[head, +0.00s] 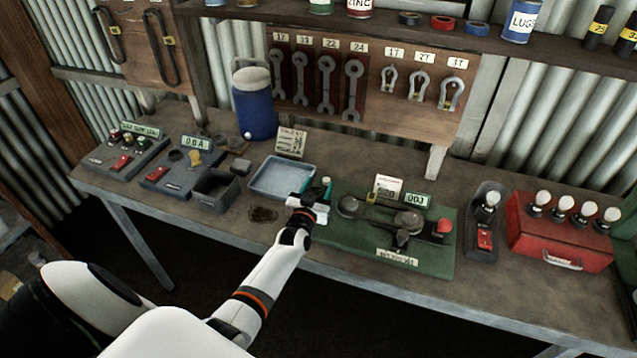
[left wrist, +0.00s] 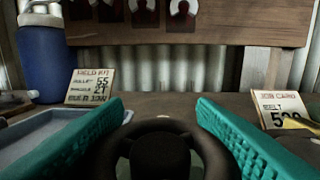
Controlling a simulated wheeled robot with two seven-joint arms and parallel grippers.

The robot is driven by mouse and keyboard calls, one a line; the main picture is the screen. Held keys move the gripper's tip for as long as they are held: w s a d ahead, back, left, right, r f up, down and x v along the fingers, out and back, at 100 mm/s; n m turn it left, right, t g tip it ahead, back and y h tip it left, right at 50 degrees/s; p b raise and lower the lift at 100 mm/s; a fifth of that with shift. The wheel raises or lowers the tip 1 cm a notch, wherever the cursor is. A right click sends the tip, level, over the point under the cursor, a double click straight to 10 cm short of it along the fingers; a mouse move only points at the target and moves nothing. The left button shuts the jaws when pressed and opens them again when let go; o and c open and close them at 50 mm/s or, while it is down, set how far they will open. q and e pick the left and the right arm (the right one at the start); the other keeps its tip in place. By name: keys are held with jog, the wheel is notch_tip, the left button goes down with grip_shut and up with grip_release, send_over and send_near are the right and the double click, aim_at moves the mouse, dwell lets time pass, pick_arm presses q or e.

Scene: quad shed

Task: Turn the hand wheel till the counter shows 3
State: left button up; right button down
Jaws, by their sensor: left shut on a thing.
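A green base (head: 340,238) on the bench carries round dark pulleys (head: 349,206), a red knob (head: 445,226) and a small counter (head: 418,200). The counter reads 00 and then a last digit I cannot tell for sure. My left gripper (head: 318,190) is at the left end of the green base. In the left wrist view a dark hand wheel (left wrist: 165,126) sits between its teal fingers, with its rim and hub showing. The left gripper is shut on the wheel; the contact itself is partly hidden. My right gripper is not in view.
A pale tray (head: 283,178) and a dark bin (head: 214,190) stand left of the gripper. Control boxes (head: 170,176) are farther left. A card (head: 388,186) stands behind the base. A switch box (head: 486,222) and a red case (head: 560,240) stand at right.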

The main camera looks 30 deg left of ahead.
pick_arm(q)
jog(key=shift+r+y, duration=0.1)
jog(key=shift+y, duration=0.2)
jog(key=o, duration=1)
jog(key=b+v, duration=0.1)
jog(key=v, duration=1.1)
jog(key=shift+r, duration=0.1)
